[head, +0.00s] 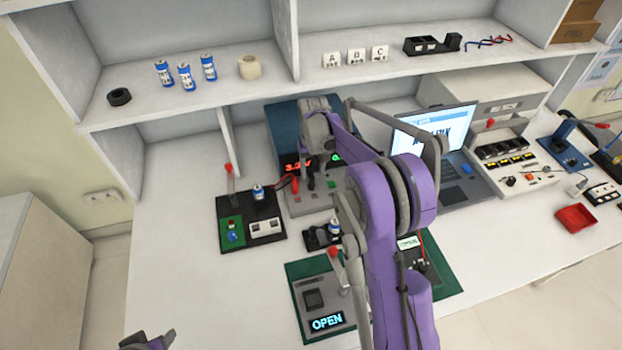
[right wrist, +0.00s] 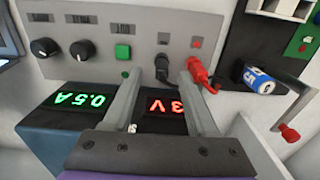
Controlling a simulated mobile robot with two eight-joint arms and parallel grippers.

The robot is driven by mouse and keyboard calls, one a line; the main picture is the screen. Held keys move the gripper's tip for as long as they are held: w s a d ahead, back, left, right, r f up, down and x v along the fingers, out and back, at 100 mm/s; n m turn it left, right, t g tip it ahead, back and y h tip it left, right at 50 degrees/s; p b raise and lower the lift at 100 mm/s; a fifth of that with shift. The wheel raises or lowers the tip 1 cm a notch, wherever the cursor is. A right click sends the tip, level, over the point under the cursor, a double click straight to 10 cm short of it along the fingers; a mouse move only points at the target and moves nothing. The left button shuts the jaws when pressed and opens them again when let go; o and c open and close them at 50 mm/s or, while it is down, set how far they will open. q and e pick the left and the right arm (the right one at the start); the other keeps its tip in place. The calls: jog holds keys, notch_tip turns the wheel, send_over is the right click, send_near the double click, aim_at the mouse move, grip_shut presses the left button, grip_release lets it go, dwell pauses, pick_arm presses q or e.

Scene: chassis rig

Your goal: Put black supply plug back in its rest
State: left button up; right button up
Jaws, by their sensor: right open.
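The black supply plug (right wrist: 162,68) stands at the front panel of the power supply (right wrist: 100,50), beside the red plug (right wrist: 199,74). My right gripper (right wrist: 161,78) is open, with one finger on each side of the black plug in the right wrist view. I cannot tell whether the fingers touch it. In the head view my right gripper (head: 318,168) reaches down in front of the blue supply (head: 284,122), and my arm hides part of the panel. I cannot make out which part is the rest. My left gripper (head: 148,341) is cut off at the bottom left edge.
A black board (head: 262,210) with a red-handled lever stands left of the supply panel. A green fixture (head: 305,272) reading OPEN lies in front. A laptop (head: 440,130) stands to the right. The shelf (head: 190,95) above holds batteries. The bench's front left is clear.

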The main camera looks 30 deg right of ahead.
aim_at(312, 176)
jog(key=f, duration=0.4)
jog(key=shift+w+a, duration=0.1)
jog(key=shift+w, duration=0.1)
jog(key=shift+r, duration=0.1)
grip_shut()
